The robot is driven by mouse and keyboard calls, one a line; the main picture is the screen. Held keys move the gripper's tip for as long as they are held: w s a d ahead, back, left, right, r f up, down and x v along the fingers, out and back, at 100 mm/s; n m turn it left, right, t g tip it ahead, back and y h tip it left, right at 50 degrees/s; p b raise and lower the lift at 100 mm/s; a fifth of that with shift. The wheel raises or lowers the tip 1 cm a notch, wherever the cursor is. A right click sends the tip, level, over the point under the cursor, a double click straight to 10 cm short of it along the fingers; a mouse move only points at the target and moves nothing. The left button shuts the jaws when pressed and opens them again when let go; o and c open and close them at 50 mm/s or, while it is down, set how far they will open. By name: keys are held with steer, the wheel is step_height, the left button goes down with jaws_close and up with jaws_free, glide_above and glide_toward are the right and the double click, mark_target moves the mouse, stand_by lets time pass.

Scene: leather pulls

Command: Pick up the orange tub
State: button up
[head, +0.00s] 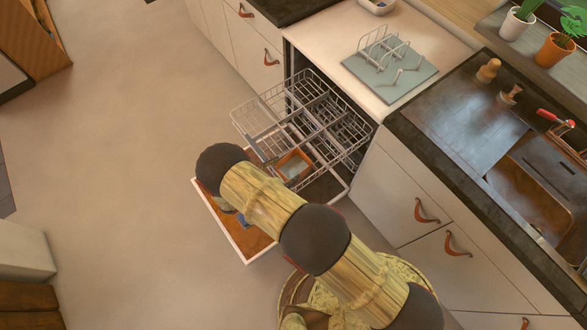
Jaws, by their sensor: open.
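The orange tub (293,165) is a small square open container with a pale inside. In the head view it sits at the pulled-out dishwasher rack (262,108), near the rack's lower edge. My arm crosses the view from the lower right and ends in a dark round joint just left of the tub. My gripper cannot be made out; it seems hidden behind my arm. A thin grey piece shows between that joint and the tub, and I cannot tell what it is.
The open dishwasher door (247,251) lies below the rack. A white counter (350,98) holds a grey mat (412,82) with a wire dish rack (378,48). A dark counter with a sink (530,195) is at the right. The floor (130,150) at the left is clear.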

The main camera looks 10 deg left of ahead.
mark_target(294, 171)
steer(key=b+x, duration=0.1)
steer(key=x, duration=0.4)
steer(key=shift+d, duration=0.1)
steer(key=shift+r, duration=0.1)
steer(key=shift+c, duration=0.2)
steer(key=c, duration=0.9)
